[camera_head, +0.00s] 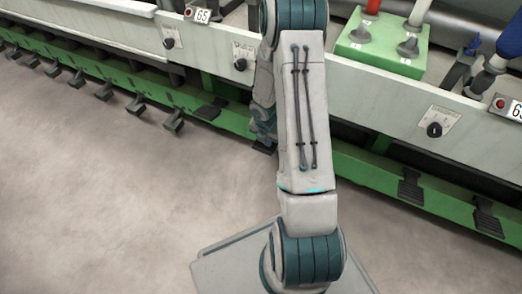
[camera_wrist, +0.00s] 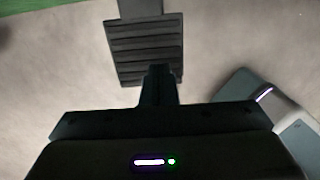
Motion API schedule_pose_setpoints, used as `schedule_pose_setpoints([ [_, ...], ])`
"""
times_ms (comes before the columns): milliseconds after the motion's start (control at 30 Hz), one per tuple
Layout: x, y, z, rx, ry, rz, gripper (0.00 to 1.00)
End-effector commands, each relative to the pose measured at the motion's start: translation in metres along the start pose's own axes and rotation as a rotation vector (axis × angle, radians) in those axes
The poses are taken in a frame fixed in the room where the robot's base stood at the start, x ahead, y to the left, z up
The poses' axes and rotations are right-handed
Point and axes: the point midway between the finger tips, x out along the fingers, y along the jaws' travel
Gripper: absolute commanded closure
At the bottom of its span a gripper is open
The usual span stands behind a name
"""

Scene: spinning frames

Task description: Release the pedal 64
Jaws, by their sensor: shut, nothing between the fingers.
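A dark ribbed pedal (camera_wrist: 145,38) lies at the top middle of the wrist view, in front of the green rail. My gripper (camera_wrist: 158,72) is shut with nothing between its fingers. Its fingertips overlap the pedal's near edge in the picture; I cannot tell whether they touch it. In the head view my arm reaches down to the rail, and a dark piece of a pedal (camera_head: 265,150) shows below the wrist. My arm hides the rest of that pedal and any number plate above it.
A green rail (camera_head: 358,172) carries several other pedals, at left (camera_head: 174,124) and right (camera_head: 411,187). Black knobs (camera_head: 434,130) sit on the white panel. A green box (camera_head: 383,42) stands behind. The grey floor (camera_head: 110,200) is clear.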

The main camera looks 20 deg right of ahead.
Motion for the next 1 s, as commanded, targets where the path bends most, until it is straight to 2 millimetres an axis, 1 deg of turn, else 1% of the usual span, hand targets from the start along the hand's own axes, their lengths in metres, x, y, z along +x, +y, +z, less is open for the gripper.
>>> schedule_pose_setpoints([
  [400,0.001,0.000,0.000,0.000,0.000,0.000,1.00],
  [1000,0.025,0.000,-0.004,0.000,0.001,-0.001,1.00],
])
